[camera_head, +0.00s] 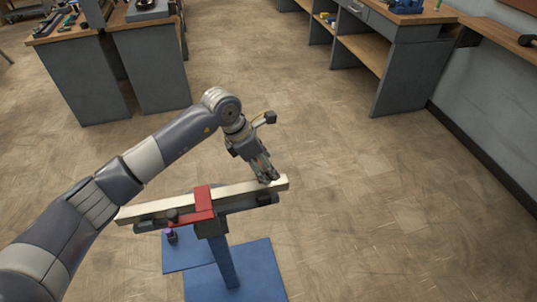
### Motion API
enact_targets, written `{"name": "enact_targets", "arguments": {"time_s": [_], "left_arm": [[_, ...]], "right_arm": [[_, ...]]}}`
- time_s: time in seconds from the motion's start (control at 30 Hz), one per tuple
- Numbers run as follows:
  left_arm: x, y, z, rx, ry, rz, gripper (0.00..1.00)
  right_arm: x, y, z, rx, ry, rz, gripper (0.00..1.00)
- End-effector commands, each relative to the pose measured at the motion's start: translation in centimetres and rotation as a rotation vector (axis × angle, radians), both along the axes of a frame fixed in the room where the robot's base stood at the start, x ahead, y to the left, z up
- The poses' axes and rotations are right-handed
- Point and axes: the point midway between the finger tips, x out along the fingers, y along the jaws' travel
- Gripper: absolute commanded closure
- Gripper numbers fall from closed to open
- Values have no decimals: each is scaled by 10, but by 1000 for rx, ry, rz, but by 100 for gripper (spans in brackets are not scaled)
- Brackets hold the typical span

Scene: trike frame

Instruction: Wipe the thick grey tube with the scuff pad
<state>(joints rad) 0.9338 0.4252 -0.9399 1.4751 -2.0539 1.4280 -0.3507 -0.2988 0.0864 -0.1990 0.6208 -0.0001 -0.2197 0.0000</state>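A long pale bar (243,189) lies across a stand, sloping slightly up to the right. A darker grey part (235,206) runs just below and along it. I cannot tell for certain which of these is the thick grey tube. My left gripper (267,178) points down at the right end of the pale bar, touching it or just above it. Its fingers are small and close together, and I cannot tell whether they are open or shut. No scuff pad can be made out; anything between the fingers is too small to see. My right gripper is not in view.
The stand has a red clamp piece (204,202), a blue post (224,262) and blue floor plates (262,270). A small purple-topped part (171,235) sits below the bar. Grey workbenches (150,70) stand at the back left and right. The floor on the right is clear.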

Motion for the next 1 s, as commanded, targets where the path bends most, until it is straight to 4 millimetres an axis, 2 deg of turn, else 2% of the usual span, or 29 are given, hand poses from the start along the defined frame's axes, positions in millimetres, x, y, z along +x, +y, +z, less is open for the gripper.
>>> {"name": "enact_targets", "arguments": {"time_s": [0.2,0.37,1.0], "left_arm": [[5,8,23,0,-3,3,66],[7,12,33,0,-2,5,66],[6,14,33,-1,-1,-3,66]], "right_arm": [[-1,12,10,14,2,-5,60],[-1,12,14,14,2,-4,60],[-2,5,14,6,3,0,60]]}}
